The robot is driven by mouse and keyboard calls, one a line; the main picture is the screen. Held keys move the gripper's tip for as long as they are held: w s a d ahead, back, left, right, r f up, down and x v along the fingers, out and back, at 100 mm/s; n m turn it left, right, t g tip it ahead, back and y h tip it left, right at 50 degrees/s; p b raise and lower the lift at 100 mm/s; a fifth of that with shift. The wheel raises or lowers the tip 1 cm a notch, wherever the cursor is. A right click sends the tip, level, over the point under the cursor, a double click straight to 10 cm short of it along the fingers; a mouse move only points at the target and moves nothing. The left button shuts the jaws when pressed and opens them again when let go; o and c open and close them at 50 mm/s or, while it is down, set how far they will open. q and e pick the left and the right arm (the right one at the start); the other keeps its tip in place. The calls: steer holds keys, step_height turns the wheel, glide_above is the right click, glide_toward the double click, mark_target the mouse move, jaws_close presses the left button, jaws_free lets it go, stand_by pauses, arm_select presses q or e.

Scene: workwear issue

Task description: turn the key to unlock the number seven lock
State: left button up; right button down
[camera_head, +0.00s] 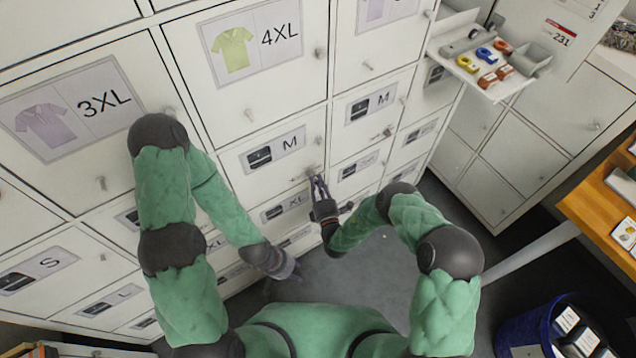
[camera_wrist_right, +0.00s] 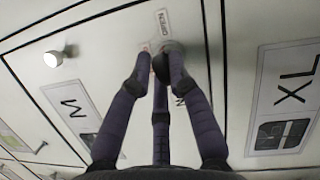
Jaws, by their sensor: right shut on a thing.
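My right gripper (camera_head: 316,179) is at the front of a white locker door marked M (camera_head: 262,172). In the right wrist view its purple fingers (camera_wrist_right: 161,66) are shut on a small dark piece (camera_wrist_right: 161,68), apparently the key, in front of a round metal lock (camera_wrist_right: 172,46). The fingers hide most of the key and lock, so I cannot read a number or tell how far the key is turned. A small label (camera_wrist_right: 163,22) lies just beyond the lock. My left gripper (camera_head: 290,270) hangs low, away from the doors; its finger opening is unclear.
White locker doors with size labels fill the left and middle. A small shelf (camera_head: 480,92) with coloured items juts out at the upper right. A wooden table (camera_head: 590,200) and a blue bin (camera_head: 520,335) stand at the right. Grey floor (camera_head: 365,280) is clear between my arms.

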steer(key=shift+w+r, duration=0.25)
steer(key=shift+r, duration=0.05)
steer(key=shift+m+h+p, duration=0.3)
steer(key=shift+m+p, duration=0.9)
steer(key=shift+p, duration=1.35)
steer(key=shift+w+m+g+p, duration=0.1)
steer(key=shift+m+g+p, duration=0.5)
steer(key=shift+m+p, duration=0.65)
steer(key=shift+f+n, duration=0.1)
steer(key=shift+n, duration=0.55)
steer(key=c, duration=1.2)
jaws_free()
steer(key=shift+o, duration=0.6)
steer(key=shift+a+f, duration=0.15)
steer(key=shift+f, duration=0.05)
steer(key=o, duration=0.3)
steer(key=shift+s, duration=0.2)
